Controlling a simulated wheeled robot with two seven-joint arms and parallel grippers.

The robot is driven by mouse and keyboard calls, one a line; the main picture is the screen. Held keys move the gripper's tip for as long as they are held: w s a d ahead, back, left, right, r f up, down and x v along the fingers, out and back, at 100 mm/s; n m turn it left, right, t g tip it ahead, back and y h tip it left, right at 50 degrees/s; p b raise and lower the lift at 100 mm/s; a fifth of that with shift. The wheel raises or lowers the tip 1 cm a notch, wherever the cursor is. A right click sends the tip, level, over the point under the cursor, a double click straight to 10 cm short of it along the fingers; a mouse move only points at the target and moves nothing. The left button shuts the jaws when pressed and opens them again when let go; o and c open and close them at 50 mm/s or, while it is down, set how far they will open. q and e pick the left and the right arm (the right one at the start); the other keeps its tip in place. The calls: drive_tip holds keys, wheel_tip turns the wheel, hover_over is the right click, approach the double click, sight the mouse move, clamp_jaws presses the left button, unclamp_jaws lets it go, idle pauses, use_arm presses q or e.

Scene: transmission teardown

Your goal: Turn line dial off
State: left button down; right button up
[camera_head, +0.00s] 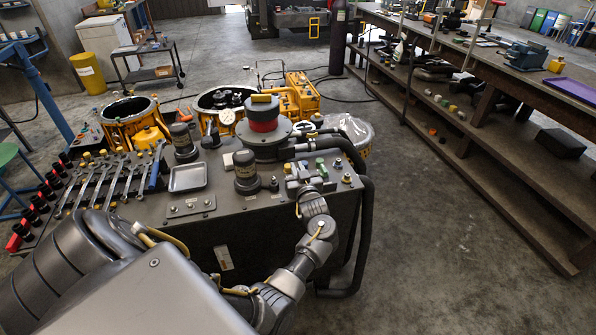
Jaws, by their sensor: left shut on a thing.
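A dark machine cart (215,230) stands in front of me. A valve block with small green, blue and grey fittings (318,165) sits at the right front of its top. My left arm comes in from the left, bends below the cart top and reaches up to this block. My left gripper (305,183) is shut on a small part at the block's front edge, where the line dial appears to be. The fingers and wrist hide most of the dial, so its setting cannot be read. My right gripper is not in view.
The cart top carries a red-and-black round unit (264,122), dark cylinders (247,172), a metal tray (188,177) and a row of wrenches (108,180). Thick black hoses (365,215) run down its right side. A workbench (480,75) stands at right; the floor between is clear.

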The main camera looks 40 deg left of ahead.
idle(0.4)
use_arm(q)
drive_tip(key=c, duration=1.5)
unclamp_jaws()
drive_tip(key=shift+o, duration=0.2)
